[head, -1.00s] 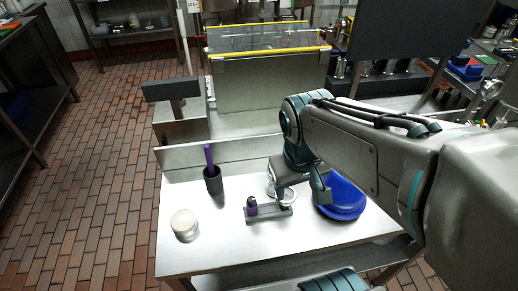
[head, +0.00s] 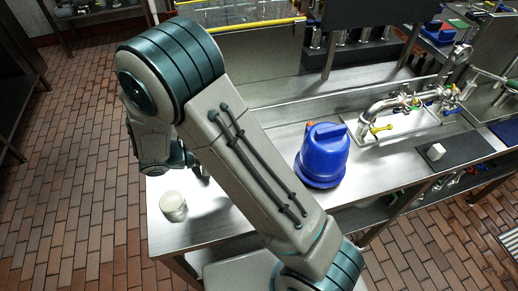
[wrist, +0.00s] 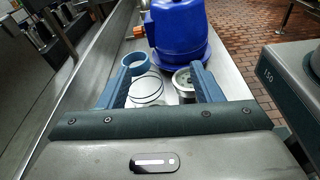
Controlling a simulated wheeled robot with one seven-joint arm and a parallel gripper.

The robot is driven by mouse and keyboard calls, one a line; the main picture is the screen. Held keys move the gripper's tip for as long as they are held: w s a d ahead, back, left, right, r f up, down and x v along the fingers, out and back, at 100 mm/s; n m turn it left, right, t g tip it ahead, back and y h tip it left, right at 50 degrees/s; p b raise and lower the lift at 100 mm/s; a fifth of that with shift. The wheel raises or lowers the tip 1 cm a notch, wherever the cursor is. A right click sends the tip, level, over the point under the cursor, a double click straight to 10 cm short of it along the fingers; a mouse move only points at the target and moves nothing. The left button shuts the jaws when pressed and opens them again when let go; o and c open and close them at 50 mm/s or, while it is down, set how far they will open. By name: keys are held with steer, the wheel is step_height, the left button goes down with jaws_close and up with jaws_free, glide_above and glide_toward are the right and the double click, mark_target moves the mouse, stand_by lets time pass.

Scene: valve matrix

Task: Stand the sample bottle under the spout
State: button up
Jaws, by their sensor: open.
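My gripper (wrist: 158,69) is open in the wrist view, its two blue-grey fingers apart with nothing held between them. In the head view my arm hides most of it. A pale round jar (head: 172,203) stands upright on the left of the metal table; I cannot tell whether it is the sample bottle. In the wrist view a round metal-topped thing (wrist: 184,82) shows beside the right finger, partly covered by it. A bent metal pipe with coloured valve handles (head: 395,104), seemingly bearing the spout, stands over the bench at the right of the head view.
A large blue container (head: 322,155) stands right of my arm, and beyond the fingers in the wrist view. A blue ring (wrist: 137,62) lies near the left finger. Bare bench lies between container and pipe.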

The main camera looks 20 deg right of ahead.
steer(key=w+a+f+n+t+h, duration=0.2)
steer(key=a+n+t, duration=0.1)
steer(key=d+p, duration=0.1)
steer(key=d, duration=0.2)
steer(key=w+d+p, duration=0.1)
steer(key=d+p, duration=0.1)
steer(key=d, duration=0.2)
steer(key=w+d+p, duration=0.1)
steer(key=d, duration=0.3)
steer(key=shift+d+r, duration=0.1)
steer(key=shift+r, duration=0.2)
jaws_close()
